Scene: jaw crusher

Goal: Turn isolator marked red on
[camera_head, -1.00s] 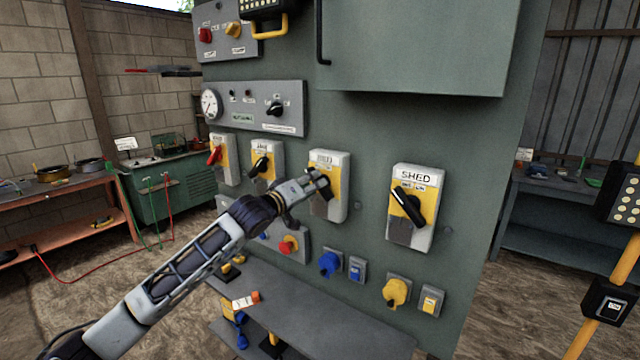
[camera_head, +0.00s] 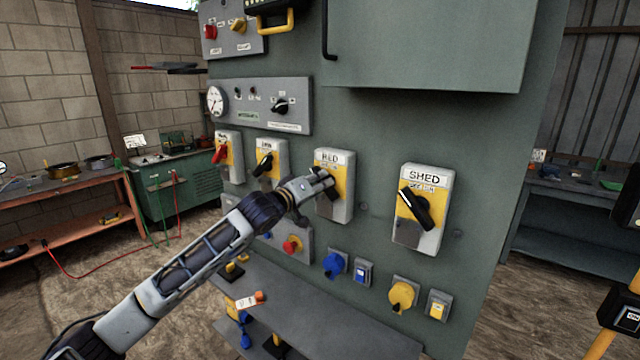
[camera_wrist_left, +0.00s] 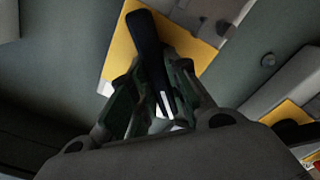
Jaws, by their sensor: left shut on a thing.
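The isolator labelled RED (camera_head: 336,206) is a light grey box with a yellow plate on the green panel, second from the right in its row. My left gripper (camera_head: 322,183) is at its yellow plate and mostly covers the handle in the head view. In the left wrist view, the black rotary handle (camera_wrist_left: 147,50) stands between the gripper's fingers (camera_wrist_left: 155,95) against the yellow plate. The fingers are shut on the handle, whose near end carries a white mark. The handle's exact angle against its printed marks is hidden. My right gripper is not in view.
The SHED isolator (camera_head: 422,205) is to the right; a black-handled isolator (camera_head: 268,165) and a red-handled one (camera_head: 228,157) are to the left. Blue (camera_head: 334,264) and yellow (camera_head: 402,295) sockets sit below, above a grey shelf (camera_head: 330,320). A cabinet (camera_head: 430,45) juts out above.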

